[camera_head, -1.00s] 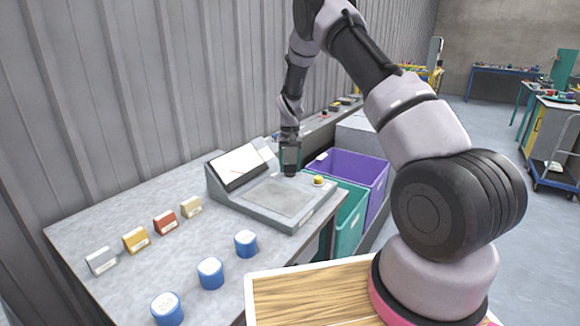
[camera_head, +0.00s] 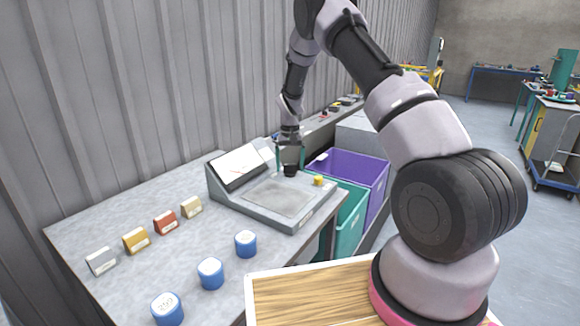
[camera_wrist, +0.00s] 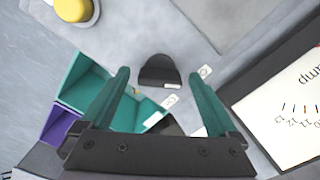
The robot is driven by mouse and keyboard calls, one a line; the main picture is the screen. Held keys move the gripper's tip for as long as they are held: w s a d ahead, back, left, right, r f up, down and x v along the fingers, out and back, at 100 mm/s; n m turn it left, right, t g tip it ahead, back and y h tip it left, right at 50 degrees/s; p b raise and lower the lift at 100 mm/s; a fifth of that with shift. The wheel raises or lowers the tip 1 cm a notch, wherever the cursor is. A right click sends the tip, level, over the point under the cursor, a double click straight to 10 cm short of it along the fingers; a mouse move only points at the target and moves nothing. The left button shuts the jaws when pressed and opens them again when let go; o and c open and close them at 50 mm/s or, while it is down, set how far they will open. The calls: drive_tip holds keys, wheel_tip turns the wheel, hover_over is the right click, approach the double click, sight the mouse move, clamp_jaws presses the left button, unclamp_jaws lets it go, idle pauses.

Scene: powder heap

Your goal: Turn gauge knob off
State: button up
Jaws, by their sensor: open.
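The gauge (camera_head: 226,189) is a grey sloped console on the table, with a white dial face (camera_head: 240,163) that also shows at the right of the wrist view (camera_wrist: 290,115). Its black knob (camera_head: 290,171) sits at the back right of the panel. In the wrist view the knob (camera_wrist: 158,70) lies between the fingertips, with clear gaps on both sides. Small white labels lie near it, too small to read surely. My gripper (camera_head: 290,160) is open, with green fingers (camera_wrist: 158,77) pointing down around the knob. The knob's lower surroundings are partly hidden by the gripper.
A yellow button (camera_head: 318,180) is right of the knob. A teal bin (camera_head: 350,222) and a purple bin (camera_head: 372,172) stand beyond the table's right edge. Blue cylinders (camera_head: 211,273) and coloured blocks (camera_head: 165,222) are on the left table. A corrugated wall stands behind.

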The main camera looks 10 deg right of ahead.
wheel_tip(320, 180, up, 10)
drive_tip(key=shift+r, duration=0.25)
idle(0.3)
wheel_tip(320, 180, up, 13)
drive_tip(key=t+y, duration=0.1)
drive_tip(key=t, duration=0.1)
hover_over(290, 165)
drive_tip(key=s+d, duration=0.2)
drive_tip(key=s, duration=0.4)
drive_tip(key=s+d+r+m+t, duration=0.1)
drive_tip(key=s+d+r, duration=0.1)
drive_tip(key=s+r, duration=0.9)
drive_tip(key=s+d+r+t, duration=0.1)
drive_tip(key=s+r+t, duration=0.1)
drive_tip(key=s, duration=0.9)
drive_tip(key=s+r+m+t+y, duration=0.1)
drive_tip(key=s+r+t, duration=0.1)
drive_tip(key=s, duration=0.8)
drive_tip(key=shift+s+d, duration=0.4)
